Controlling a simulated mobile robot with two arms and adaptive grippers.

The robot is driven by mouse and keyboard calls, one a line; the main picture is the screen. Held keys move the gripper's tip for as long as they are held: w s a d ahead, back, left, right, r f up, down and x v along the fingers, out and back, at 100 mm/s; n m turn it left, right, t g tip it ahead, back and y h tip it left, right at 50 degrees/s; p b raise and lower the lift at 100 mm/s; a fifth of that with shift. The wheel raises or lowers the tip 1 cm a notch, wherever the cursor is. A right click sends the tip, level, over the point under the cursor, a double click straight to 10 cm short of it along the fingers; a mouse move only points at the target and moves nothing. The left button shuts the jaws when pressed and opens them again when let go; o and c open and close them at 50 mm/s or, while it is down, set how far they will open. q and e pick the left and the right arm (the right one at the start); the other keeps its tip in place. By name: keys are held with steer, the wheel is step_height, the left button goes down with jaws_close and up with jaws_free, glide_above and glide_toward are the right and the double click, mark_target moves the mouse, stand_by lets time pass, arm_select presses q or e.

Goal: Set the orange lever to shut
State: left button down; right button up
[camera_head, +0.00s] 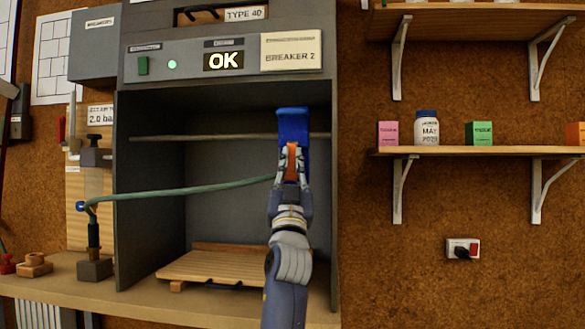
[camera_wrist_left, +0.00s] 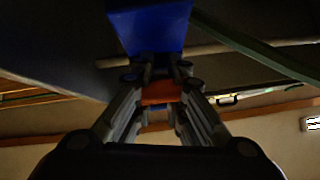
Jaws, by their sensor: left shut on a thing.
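The orange lever (camera_head: 291,160) is between the fingers of my left gripper (camera_head: 290,172), just below a blue body (camera_head: 293,124) inside the grey cabinet. My left gripper is shut on the lever, and its fingers hide parts of it. In the left wrist view the orange lever (camera_wrist_left: 160,93) shows between the fingertips of my left gripper (camera_wrist_left: 160,85), with the blue body (camera_wrist_left: 150,28) beyond. I cannot tell from these views whether the lever stands at open or shut. My right gripper is not in view.
A green hose (camera_head: 190,190) runs across the cabinet opening to the area by the gripper. A slatted wooden board (camera_head: 215,268) lies on the cabinet floor. The cabinet's panel (camera_head: 200,64) shows "OK" above. Shelves with small boxes and a jar (camera_head: 427,128) hang at right.

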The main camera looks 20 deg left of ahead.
arm_select(q)
steer(key=shift+r, duration=0.15)
steer(key=c, duration=1.6)
jaws_free()
steer(key=shift+f, duration=0.2)
steer(key=v, duration=1.2)
steer(key=shift+r, duration=0.1)
